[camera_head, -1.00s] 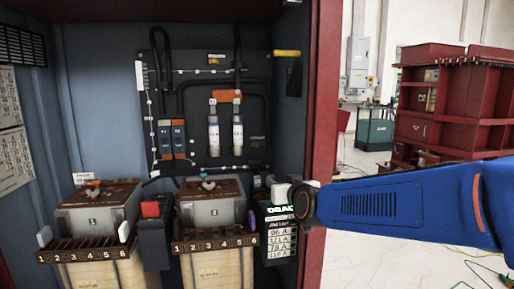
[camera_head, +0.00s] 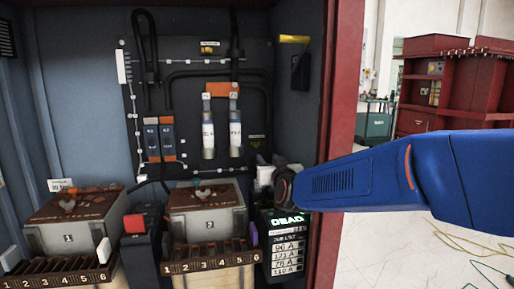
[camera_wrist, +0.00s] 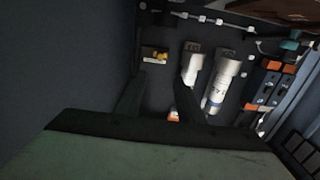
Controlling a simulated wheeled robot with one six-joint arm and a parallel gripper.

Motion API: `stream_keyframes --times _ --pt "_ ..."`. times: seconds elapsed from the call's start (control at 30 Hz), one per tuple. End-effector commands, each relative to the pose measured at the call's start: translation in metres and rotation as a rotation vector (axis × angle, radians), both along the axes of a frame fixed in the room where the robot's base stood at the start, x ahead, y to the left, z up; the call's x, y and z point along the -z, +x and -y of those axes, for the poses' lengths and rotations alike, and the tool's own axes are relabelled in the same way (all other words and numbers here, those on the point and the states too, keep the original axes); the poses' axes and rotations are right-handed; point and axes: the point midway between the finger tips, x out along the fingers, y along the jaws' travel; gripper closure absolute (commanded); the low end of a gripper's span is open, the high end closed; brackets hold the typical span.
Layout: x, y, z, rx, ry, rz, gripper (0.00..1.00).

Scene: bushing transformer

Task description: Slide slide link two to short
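Two narrow blue-and-orange blocks stand side by side on the dark back panel, a left one (camera_head: 152,137) and a right one (camera_head: 168,137). I cannot tell which part is slide link two or read its setting. The blocks also show at the right of the wrist view (camera_wrist: 266,82). My gripper (camera_wrist: 158,88) has two dark fingers spread apart with nothing seen between them. In the head view, my wrist end is in front of the cabinet's right side, right of the blocks and apart from them; the fingertips are hard to make out there.
Two white cylinders (camera_head: 208,133) (camera_head: 235,133) hang right of the blocks. The red cabinet frame (camera_head: 345,110) borders the right.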

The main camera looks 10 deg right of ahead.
Motion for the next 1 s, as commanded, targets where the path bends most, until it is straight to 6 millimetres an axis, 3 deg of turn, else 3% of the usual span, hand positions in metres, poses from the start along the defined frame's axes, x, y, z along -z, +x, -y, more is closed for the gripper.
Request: stream_keyframes --times 0.8,1.0 --pt "0.001 0.126 0.0 0.0 -0.001 -0.002 0.66" --pt "0.001 0.149 0.0 0.0 -0.001 -0.001 0.66"
